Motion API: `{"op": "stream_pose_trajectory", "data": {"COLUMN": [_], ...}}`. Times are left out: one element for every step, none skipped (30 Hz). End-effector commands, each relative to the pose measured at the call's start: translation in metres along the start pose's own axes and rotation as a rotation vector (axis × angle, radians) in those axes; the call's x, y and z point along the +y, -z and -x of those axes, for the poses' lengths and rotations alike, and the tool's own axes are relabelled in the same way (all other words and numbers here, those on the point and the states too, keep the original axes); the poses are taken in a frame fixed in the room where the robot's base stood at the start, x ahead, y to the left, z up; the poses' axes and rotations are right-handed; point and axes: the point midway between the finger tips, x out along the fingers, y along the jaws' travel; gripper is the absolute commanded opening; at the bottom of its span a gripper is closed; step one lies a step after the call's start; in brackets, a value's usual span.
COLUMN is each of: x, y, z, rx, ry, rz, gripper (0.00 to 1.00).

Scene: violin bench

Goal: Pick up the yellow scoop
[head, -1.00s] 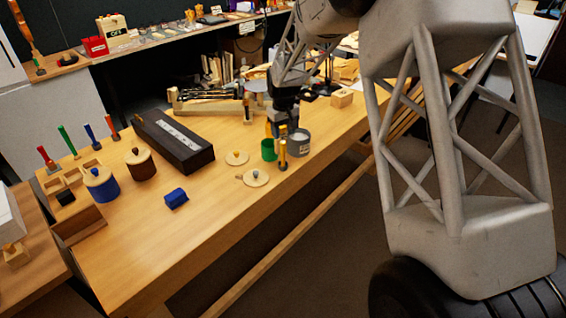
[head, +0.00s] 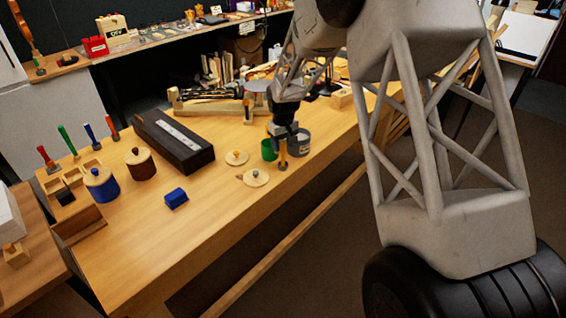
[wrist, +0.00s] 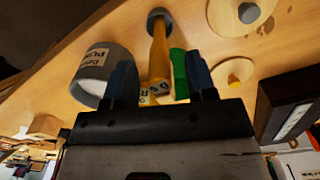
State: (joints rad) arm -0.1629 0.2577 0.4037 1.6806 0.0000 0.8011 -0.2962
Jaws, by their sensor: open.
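The yellow scoop (head: 283,154) stands upright near the bench's front edge, its grey end down on the wood. In the wrist view, its yellow handle (wrist: 159,52) runs from the grey end to between my fingers. My gripper (head: 287,134) is open, directly above the scoop, with one finger on each side of the handle top in the wrist view (wrist: 162,82). I cannot tell whether a finger touches it. The gripper hides the scoop's top in the head view.
A green cup (head: 269,150) stands left of the scoop and a labelled grey can (head: 301,142) right. Two round wooden lids (head: 257,179) (head: 237,158) lie left. A blue block (head: 176,198), a long black case (head: 172,141) and lidded jars stand farther left. The bench front left is clear.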

Motion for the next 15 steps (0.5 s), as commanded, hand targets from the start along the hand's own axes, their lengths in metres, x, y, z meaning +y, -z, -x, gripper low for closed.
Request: {"op": "stream_pose_trajectory", "data": {"x": [0.000,0.000,0.000,0.000,0.000,0.000,0.000,0.000,0.000,0.000,0.000,0.000,0.000,0.000,0.000], "y": [0.000,0.000,0.000,0.000,0.000,0.000,0.000,0.000,0.000,0.000,0.000,0.000,0.000,0.000,0.000], "z": [-0.006,-0.009,-0.012,-0.014,-0.016,-0.017,-0.018,-0.019,-0.019,-0.019,-0.019,-0.019,-0.019,-0.019,-0.019], "rx": [-0.001,-0.001,0.000,0.001,0.001,0.001,0.001,0.001,0.001,0.001,0.001,0.001,0.001,0.001,0.001], "ry": [0.000,0.000,0.000,0.000,0.000,0.000,0.000,0.000,0.000,-0.001,-0.001,0.000,0.000,0.000,0.000], "rz": [0.000,0.000,0.000,0.000,0.000,0.000,0.000,0.000,0.000,0.000,0.000,0.000,0.000,0.000,0.000], "gripper": [0.51,0.51,0.51,0.51,0.51,0.51,0.51,0.51,0.51,0.51,0.51,0.51,0.51,0.51,0.51]}}
